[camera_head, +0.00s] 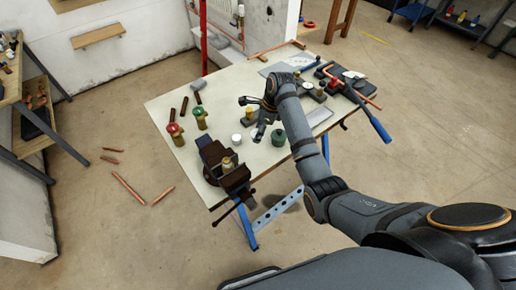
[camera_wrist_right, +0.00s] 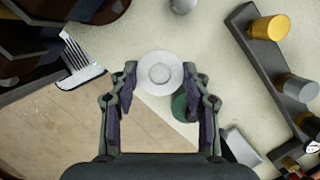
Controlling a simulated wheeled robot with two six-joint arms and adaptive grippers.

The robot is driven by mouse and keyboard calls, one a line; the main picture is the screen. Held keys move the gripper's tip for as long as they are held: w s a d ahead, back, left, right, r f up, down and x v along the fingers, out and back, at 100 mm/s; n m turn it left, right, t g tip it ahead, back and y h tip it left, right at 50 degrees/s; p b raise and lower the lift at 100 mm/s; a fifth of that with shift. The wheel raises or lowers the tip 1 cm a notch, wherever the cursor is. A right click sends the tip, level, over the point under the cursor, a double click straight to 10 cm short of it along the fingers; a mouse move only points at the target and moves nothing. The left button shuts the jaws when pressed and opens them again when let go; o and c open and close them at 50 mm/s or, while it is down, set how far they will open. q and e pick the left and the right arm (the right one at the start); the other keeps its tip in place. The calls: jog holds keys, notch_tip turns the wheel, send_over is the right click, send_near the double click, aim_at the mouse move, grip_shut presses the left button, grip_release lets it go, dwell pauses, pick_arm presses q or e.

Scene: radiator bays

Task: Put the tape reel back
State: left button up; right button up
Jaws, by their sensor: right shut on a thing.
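The tape reel is a small white disc with a raised round centre. In the right wrist view the tape reel (camera_wrist_right: 160,73) sits between the two fingers of my right gripper (camera_wrist_right: 160,88), which is shut on it. In the head view my right gripper (camera_head: 254,118) is over the middle of the workbench, and the reel (camera_head: 253,132) shows as a small white patch by its fingers. Whether the reel touches the benchtop is hard to tell. My left gripper is not in view.
A green tin (camera_head: 278,138) stands close by, partly hidden behind a finger in the wrist view. A white round item (camera_head: 236,139) stands left of the gripper. A dark vise (camera_head: 224,168) is at the bench's front edge. Two valves (camera_head: 176,134) stand at the left.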

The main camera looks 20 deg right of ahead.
send_over(256, 151)
jog(key=d, duration=0.1)
jog(key=f, duration=0.4)
jog(key=shift+s+f+p, duration=0.3)
jog(key=shift+s+f, duration=0.05)
jog(key=shift+f, duration=0.1)
notch_tip(256, 151, down, 3)
jog(key=shift+f, duration=0.1)
jog(key=shift+d+f, duration=0.1)
jog(key=shift+f, duration=0.2)
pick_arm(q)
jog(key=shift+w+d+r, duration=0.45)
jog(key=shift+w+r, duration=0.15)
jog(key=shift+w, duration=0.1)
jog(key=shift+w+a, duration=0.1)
pick_arm(e)
jog(key=shift+f, duration=0.15)
jog(key=o, duration=0.8)
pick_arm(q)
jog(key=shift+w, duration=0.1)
pick_arm(e)
jog(key=shift+o, duration=0.2)
